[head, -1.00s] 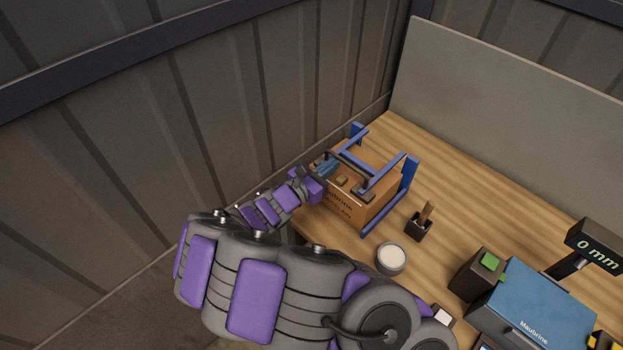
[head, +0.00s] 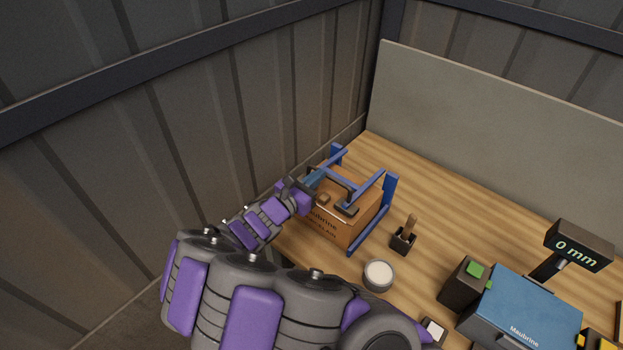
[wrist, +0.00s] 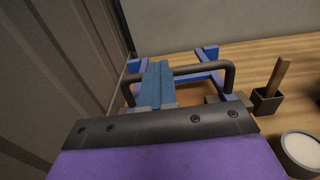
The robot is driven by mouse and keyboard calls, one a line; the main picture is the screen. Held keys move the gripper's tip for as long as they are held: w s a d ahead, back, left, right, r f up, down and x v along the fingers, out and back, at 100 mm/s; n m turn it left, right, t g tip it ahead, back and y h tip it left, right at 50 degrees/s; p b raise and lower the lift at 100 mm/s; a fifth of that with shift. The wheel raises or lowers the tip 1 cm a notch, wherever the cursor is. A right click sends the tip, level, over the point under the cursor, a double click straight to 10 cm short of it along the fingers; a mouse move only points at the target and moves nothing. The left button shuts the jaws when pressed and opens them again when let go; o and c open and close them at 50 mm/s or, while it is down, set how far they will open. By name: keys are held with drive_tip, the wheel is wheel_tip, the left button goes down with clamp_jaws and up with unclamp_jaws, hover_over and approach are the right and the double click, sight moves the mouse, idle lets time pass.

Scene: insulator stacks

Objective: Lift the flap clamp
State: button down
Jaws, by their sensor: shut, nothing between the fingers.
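The flap clamp is a blue frame (head: 391,195) around a brown box (head: 325,226) on the table, with a dark bar handle (head: 341,181) across its top. The handle also shows in the wrist view (wrist: 205,68) as a bent bar over the blue frame (wrist: 210,53). My gripper (head: 316,176) reaches in from the left at the handle's height. Its blue-teal fingers are shut together in the wrist view (wrist: 158,68). The handle shows on both sides of them and is hidden behind them. I cannot tell whether they touch it.
A dark holder with a wooden-handled tool (head: 404,238) and a round white-topped pot (head: 378,275) stand right of the box. Farther right are a blue case (head: 522,308) and a "0 mm" display (head: 579,245). A corrugated wall (head: 200,110) rises close on the left.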

drive_tip(key=shift+w+d+r+p, duration=0.15)
drive_tip(key=shift+d+r+p, duration=0.2)
drive_tip(key=shift+p, duration=0.25)
